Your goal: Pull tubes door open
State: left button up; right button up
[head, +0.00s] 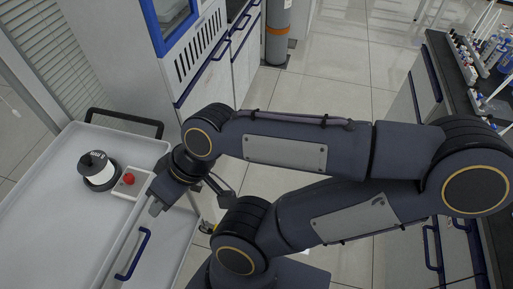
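No door is labelled as the tubes door, and no tubes show behind a door. A white front panel (165,248) with a blue bar handle (133,253) is at the lower left, below the edge of a white top. My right gripper (157,205) is above that edge, up and to the right of the handle, and apart from it in the picture. Its fingers point down and left; their gap is unclear. I see nothing held in it. My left gripper is out of view.
On the white top (50,215) stand a black-and-white round device (98,170) and a red button box (130,181). A white cabinet (190,60) with blue handles is behind. A dark bench (455,75) with bottles is at right. Tiled floor (340,75) is clear between.

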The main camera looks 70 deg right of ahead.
aim_at(414, 258)
jog(key=z, duration=4.3)
jog(key=i+u, duration=0.2)
jog(key=i, duration=0.35)
